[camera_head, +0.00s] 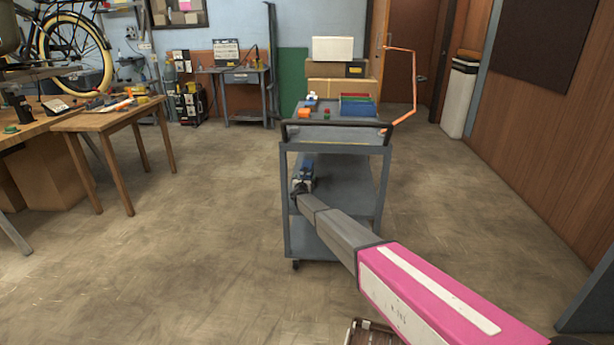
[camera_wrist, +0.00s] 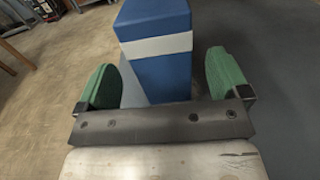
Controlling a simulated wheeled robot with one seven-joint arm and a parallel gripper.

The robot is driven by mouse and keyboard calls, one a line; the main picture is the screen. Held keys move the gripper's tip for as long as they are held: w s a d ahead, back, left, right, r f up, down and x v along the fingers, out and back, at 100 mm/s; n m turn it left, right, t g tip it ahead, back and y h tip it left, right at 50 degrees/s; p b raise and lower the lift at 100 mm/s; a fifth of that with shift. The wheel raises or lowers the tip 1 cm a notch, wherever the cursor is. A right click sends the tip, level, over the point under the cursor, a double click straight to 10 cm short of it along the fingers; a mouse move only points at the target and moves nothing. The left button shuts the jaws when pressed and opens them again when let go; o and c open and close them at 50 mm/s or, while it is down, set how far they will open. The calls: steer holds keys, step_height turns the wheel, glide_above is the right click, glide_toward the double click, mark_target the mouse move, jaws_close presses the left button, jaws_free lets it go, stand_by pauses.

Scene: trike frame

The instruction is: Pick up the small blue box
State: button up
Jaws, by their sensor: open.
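The small blue box (camera_wrist: 162,72) has a white band around it and stands between the two green fingers of my gripper (camera_wrist: 160,84) in the wrist view. The fingers are open, with a gap on each side of the box. In the head view the box (camera_head: 303,170) is small, on the left side of the cart's middle shelf. My gripper (camera_head: 299,187) reaches in just in front of it there. The box's lower part is hidden by the gripper's palm in the wrist view.
The grey cart (camera_head: 287,222) has a top tray with a blue bin (camera_head: 357,106) and small orange and red items. The top tray lies above my gripper. The middle shelf is bare right of the box. A wooden table (camera_head: 100,122) stands left, with open floor between.

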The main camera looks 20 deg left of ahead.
steer(key=w, duration=0.3)
steer(key=shift+w+a+r, duration=0.1)
steer(key=shift+w+a, duration=0.1)
steer(key=c, duration=1.1)
